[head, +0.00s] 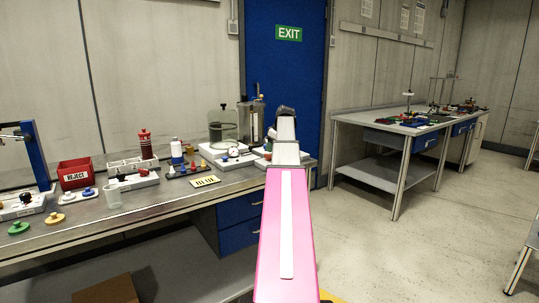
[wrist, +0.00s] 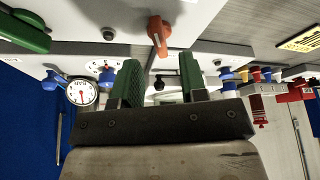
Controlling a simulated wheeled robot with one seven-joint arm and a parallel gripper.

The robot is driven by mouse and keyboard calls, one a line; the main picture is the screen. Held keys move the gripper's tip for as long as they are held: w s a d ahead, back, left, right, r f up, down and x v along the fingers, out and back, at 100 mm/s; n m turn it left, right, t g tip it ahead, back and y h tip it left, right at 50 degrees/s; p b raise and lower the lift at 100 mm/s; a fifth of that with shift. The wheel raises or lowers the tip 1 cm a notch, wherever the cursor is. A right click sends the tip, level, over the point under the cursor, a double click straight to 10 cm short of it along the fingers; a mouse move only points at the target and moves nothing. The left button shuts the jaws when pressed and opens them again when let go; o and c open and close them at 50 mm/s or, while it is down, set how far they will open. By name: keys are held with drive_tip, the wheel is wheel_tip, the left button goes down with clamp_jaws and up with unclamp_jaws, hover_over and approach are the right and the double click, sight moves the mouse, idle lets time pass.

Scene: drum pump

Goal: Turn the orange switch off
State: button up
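The orange switch (wrist: 158,34) is a small lever-like knob on a white panel (wrist: 200,15), near the top middle of the wrist view. Its long side runs nearly up and down in that picture. My gripper (wrist: 160,62) is open, with its two green-padded fingers apart and nothing between them. The switch shows past the fingertips, roughly in line with the gap, and the fingers look clear of it. In the head view my gripper (head: 285,112) is at the bench's right end, its fingers hidden; I cannot make out the orange switch there.
A round gauge (wrist: 82,93), blue taps and a green handle (wrist: 24,30) are near the fingers. A glass vessel (head: 222,125), a red reject bin (head: 75,173) and small parts crowd the bench (head: 150,203). Open floor (head: 400,255) lies to the right.

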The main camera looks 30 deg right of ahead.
sight(269, 157)
drive_tip(key=shift+x, duration=2)
clamp_jaws()
drive_tip(key=shift+n+y, duration=0.4)
drive_tip(key=shift+n, duration=0.8)
drive_tip(key=shift+g, duration=0.3)
unclamp_jaws()
